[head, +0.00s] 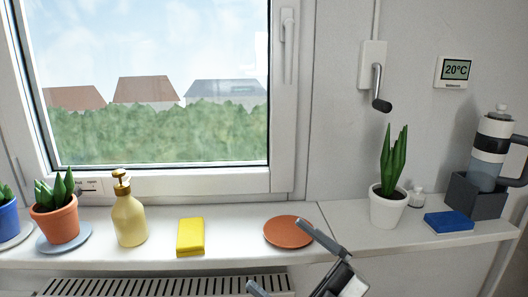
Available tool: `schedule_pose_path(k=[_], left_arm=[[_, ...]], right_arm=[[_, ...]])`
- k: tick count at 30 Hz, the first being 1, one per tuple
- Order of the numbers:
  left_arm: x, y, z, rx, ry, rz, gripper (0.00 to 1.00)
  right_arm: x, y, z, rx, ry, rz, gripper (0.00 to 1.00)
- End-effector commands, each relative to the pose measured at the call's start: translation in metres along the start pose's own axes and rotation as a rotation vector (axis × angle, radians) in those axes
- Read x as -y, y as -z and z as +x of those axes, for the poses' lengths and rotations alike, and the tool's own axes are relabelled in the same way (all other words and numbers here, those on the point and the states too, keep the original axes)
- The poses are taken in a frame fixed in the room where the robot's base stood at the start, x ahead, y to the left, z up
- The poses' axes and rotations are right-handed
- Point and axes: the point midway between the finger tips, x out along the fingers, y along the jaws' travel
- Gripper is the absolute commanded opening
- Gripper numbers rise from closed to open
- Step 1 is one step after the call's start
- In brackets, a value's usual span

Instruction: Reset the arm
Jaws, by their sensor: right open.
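My right gripper (278,253) comes in from the bottom edge, right of the middle. Its two dark fingers are spread apart with nothing between them. The upper fingertip overlaps the view of the front right edge of a terracotta saucer (287,230) on the windowsill; I cannot tell whether they touch. The lower finger shows in front of the radiator at the picture's bottom. Most of the right arm is out of view. My left gripper is not in view.
A radiator (165,286) lies below. A wall crank (379,92) hangs above.

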Motion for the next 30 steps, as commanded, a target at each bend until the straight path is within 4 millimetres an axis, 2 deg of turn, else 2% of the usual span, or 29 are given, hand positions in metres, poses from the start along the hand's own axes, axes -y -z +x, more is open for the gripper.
schedule_pose_path(k=[3, 5, 6, 9, 12, 15, 20, 30], left_arm=[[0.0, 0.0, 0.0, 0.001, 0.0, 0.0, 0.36], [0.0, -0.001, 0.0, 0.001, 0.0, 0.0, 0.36], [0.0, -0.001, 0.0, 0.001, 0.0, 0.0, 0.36], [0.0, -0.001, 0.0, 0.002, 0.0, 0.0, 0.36], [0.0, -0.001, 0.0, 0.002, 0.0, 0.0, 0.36], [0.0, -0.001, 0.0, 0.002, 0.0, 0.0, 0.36], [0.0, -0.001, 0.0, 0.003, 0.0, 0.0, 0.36], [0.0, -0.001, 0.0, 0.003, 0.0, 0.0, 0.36]], right_arm=[[0.023, -0.046, -0.056, 0.369, -0.186, 0.28, 1.0], [0.044, -0.065, -0.093, 0.561, -0.247, 0.417, 1.0], [0.06, -0.073, -0.117, 0.678, -0.273, 0.498, 1.0], [0.101, -0.08, -0.173, 0.925, -0.305, 0.679, 1.0], [0.136, -0.074, -0.216, 1.107, -0.309, 0.819, 1.0], [0.161, -0.065, -0.244, 1.225, -0.301, 0.914, 1.0], [0.177, -0.056, -0.261, 1.299, -0.293, 0.978, 1.0], [0.178, -0.056, -0.262, 1.302, -0.291, 0.979, 1.0]])
